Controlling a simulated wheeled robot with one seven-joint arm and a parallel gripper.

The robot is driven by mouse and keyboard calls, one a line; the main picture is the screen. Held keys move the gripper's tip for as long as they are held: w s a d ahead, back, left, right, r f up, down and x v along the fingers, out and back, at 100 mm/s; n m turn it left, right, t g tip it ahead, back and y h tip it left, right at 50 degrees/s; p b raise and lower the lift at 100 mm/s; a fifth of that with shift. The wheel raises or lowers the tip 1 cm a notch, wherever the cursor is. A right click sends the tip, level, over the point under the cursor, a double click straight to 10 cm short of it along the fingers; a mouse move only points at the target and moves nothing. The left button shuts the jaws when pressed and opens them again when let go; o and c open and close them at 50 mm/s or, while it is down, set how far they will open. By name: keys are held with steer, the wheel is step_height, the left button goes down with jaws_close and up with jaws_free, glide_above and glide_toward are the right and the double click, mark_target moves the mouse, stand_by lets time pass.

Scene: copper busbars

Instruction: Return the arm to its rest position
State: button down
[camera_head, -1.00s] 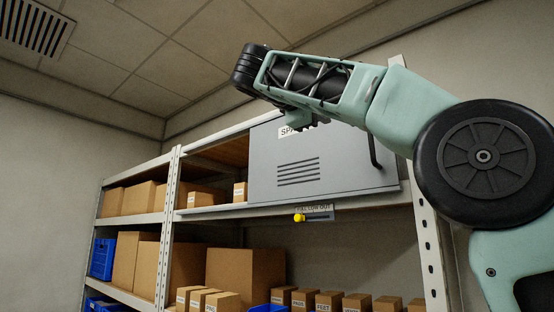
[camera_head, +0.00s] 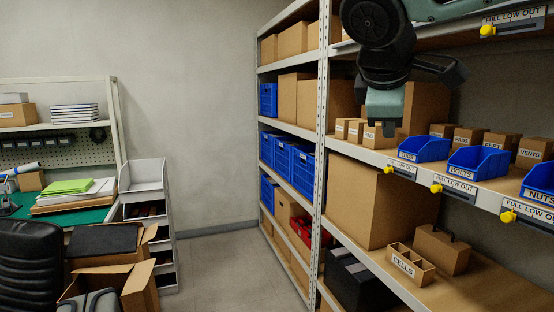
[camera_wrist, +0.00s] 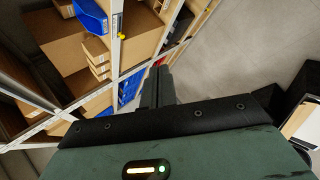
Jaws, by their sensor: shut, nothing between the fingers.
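My arm (camera_head: 378,22) shows at the upper right of the head view, in front of the shelf rack. Its teal and black end hangs down before the middle shelf, near small cardboard boxes (camera_head: 372,136). The fingers in the head view are too unclear to make out. In the wrist view my gripper (camera_wrist: 160,74) is shut with nothing between its fingers, and it points down toward the rack and the grey floor. I cannot tell from the frames whether it touches anything.
The rack's upright (camera_head: 322,150) stands close to the left of the arm. Blue bins marked BOLTS (camera_head: 476,161) and NUTS (camera_head: 541,184) sit on the middle shelf. Open floor (camera_head: 222,270) lies left of the rack. A black chair (camera_head: 30,262) and open cartons (camera_head: 135,290) stand further left.

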steer(key=s+a+f+m+g+y+b, duration=0.1)
steer(key=s+a+f+m+g+y, duration=0.1)
steer(key=s+f, duration=1.1)
steer(key=s+a+f+m+g+y+b, duration=0.2)
steer(key=s+f+g, duration=0.3)
steer(key=s+f, duration=0.8)
step_height(320, 180, down, 6)
steer(key=shift+s+a+f+m+g+y, duration=0.1)
steer(key=shift+s+a+m+g+y, duration=0.25)
steer(key=shift+y, duration=0.25)
